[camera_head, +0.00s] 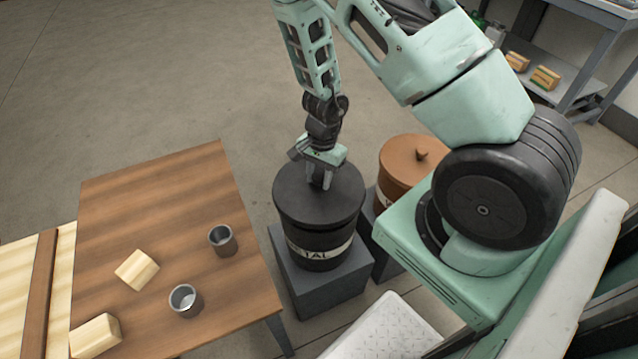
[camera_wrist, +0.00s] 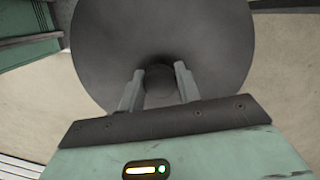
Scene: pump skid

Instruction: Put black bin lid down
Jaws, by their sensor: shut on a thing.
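The black bin (camera_head: 319,246) stands upright on a grey block, with a pale band lettered "TAL" on its side. The round black bin lid (camera_head: 296,203) is on top of the bin or very close above it; I see no clear gap. My gripper (camera_head: 321,181) points down at the middle of the lid and is shut on its knob. In the wrist view the lid (camera_wrist: 205,50) fills the upper middle, and its round knob (camera_wrist: 159,80) sits between the two fingers of my gripper (camera_wrist: 159,85).
A brown bin (camera_head: 400,170) with a knobbed lid stands just right of the black bin. A wooden table (camera_head: 160,220) at left holds two grey metal cups (camera_head: 222,240) and pale wooden blocks (camera_head: 137,269). A shelf (camera_head: 585,70) stands at the back right. The floor behind is clear.

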